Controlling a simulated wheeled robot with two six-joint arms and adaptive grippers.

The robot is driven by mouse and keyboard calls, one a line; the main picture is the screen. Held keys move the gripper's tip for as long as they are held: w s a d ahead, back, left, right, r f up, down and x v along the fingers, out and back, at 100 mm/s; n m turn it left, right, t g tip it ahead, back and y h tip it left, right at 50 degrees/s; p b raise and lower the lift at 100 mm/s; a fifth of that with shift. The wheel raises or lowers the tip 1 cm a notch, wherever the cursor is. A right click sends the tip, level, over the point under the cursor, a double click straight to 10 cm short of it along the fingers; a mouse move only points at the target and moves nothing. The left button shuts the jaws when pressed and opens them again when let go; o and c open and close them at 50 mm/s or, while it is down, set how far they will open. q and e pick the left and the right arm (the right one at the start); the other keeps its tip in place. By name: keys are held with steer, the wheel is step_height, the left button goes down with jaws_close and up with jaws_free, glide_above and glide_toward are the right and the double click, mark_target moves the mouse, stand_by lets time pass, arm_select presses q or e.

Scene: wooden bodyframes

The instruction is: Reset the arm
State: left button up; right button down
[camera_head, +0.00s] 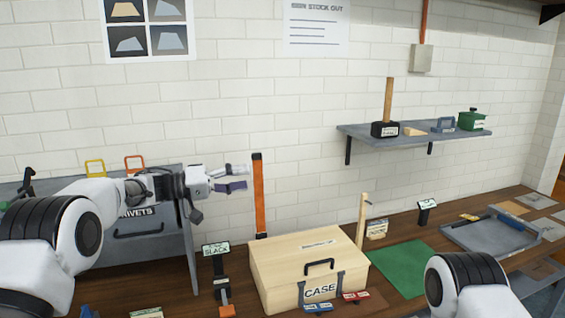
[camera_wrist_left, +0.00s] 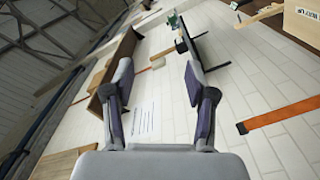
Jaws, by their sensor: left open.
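My left arm comes in from the left in the head view and points to the right above the bench. Its gripper (camera_head: 236,178) is open and empty, in the air in front of the wall and left of the orange upright bar. In the left wrist view the two fingers of the gripper (camera_wrist_left: 160,95) stand apart with nothing between them. Part of my right arm shows at the bottom right of the head view; its gripper is out of view.
A wooden case (camera_head: 308,268) stands on the bench below and right of the gripper. A grey rivets cabinet (camera_head: 150,246) is behind my left arm. An orange bar (camera_head: 259,195) stands upright near the gripper. A shelf (camera_head: 460,136) holds several items. A green mat (camera_head: 398,268) lies clear.

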arm_select(q)
steer(key=s+a+f+n+t+y+b, duration=0.1)
steer(key=s+f+n+y+b, duration=0.25)
steer(key=f, duration=1.25)
steer(key=s+a+f+n+t+y+b, duration=0.1)
steer(key=s+f+n+t+b, duration=0.3)
steer(key=f, duration=1.3)
steer(key=s+f+n+g+y+b, duration=0.1)
steer(key=s+f+n+y+b, duration=0.35)
steer(key=f, duration=1.15)
steer(key=s+a+f+g+y, duration=0.25)
steer(key=s+f, duration=0.35)
steer(key=s, duration=0.4)
steer(key=s+a+f+g+y, duration=0.15)
steer(key=s+a+f, duration=0.35)
steer(key=s, duration=0.6)
steer(key=s+a+m+g+y, duration=0.2)
steer(key=s+m, duration=0.2)
steer(key=s, duration=0.5)
steer(key=s+a+m+g+y, duration=0.2)
steer(key=s+m, duration=0.3)
steer(key=s, duration=0.4)
steer(key=shift+s+a+f+g, duration=0.3)
steer(key=shift+a+f+g, duration=0.25)
steer(key=shift+g, duration=0.25)
arm_select(e)
step_height(320, 180, down, 12)
